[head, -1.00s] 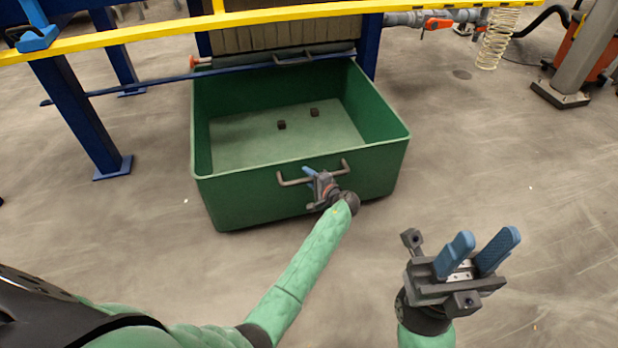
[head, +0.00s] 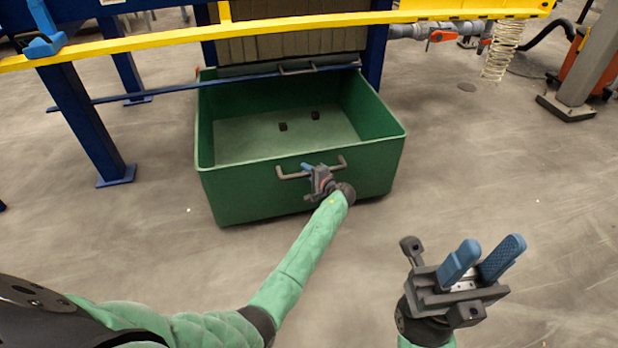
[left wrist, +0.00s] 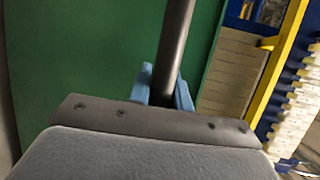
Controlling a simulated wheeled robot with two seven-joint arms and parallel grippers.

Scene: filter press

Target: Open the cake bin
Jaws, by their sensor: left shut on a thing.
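The cake bin (head: 300,193) is a green open-topped box standing on the floor, its back end under the filter press (head: 290,48). A grey bar handle (head: 292,175) is fixed on its front wall. My left gripper (head: 312,172) is shut on this handle near its middle. In the left wrist view the dark handle bar (left wrist: 176,45) runs between the blue fingers, with the green bin wall behind it. My right gripper (head: 482,255) is open and empty, in front of the bin and to its right, apart from it.
Two small dark blocks (head: 283,127) lie on the bin floor. A yellow rail (head: 160,38) and a blue leg (head: 90,125) of the press frame stand at the left. A grey post (head: 590,75) stands far right. The floor in front is clear.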

